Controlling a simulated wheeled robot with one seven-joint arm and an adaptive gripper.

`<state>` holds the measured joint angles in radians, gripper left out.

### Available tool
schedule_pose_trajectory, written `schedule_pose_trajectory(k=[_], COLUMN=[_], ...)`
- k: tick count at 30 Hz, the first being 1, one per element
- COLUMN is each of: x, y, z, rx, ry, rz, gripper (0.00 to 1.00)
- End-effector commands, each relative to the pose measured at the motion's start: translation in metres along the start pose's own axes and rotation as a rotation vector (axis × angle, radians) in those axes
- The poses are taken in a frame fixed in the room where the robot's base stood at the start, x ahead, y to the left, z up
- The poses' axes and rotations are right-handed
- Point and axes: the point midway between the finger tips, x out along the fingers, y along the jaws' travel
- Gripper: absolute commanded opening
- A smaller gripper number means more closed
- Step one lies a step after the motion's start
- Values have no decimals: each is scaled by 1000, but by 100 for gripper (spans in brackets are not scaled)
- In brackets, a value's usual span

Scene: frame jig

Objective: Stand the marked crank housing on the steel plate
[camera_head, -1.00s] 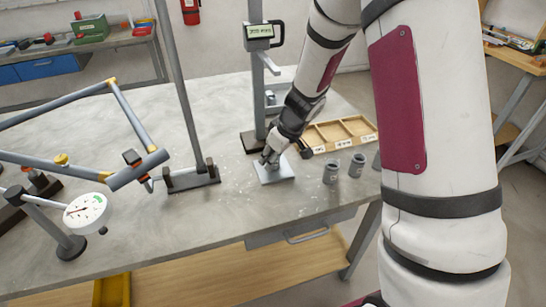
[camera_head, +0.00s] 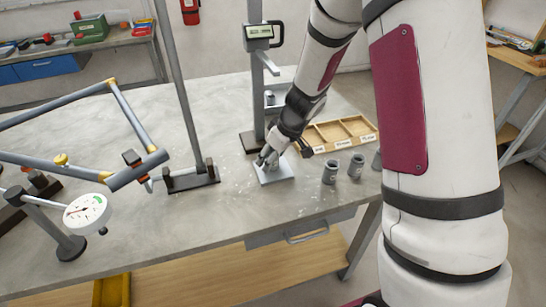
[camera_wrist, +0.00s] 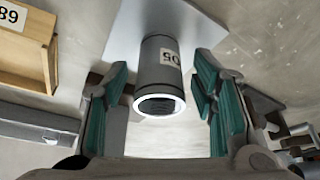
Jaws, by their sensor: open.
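The grey cylindrical crank housing (camera_wrist: 151,72) stands in the middle of the wrist view, its open bright-rimmed top towards the camera. A white label on its side is partly readable, with "05" or "50". Its far end meets the pale steel plate (camera_wrist: 203,28), and it looks upright on it. My gripper (camera_wrist: 160,66) is open, its teal-padded fingers on either side of the housing with gaps visible. In the head view my gripper (camera_head: 267,160) is over the steel plate (camera_head: 283,177) and mostly hides the housing there.
Two similar grey housings (camera_head: 330,172) (camera_head: 356,165) stand right of the plate, with another partly hidden behind my arm. A labelled wooden tray (camera_head: 318,148) lies behind them. A digital gauge stand (camera_head: 258,90), a black-based post (camera_head: 192,179) and a dial gauge (camera_head: 87,212) are left.

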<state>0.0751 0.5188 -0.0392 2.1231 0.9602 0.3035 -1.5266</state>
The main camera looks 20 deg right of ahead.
Motion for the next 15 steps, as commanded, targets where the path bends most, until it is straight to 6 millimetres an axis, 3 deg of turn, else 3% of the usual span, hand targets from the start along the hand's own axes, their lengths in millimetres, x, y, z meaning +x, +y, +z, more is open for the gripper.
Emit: schedule_pose_trajectory(k=[9,15], x=[-69,-101], y=[1,0], z=[-2,-1], rx=[-2,-1], ry=[6,4], rz=[5,3], gripper=[52,52])
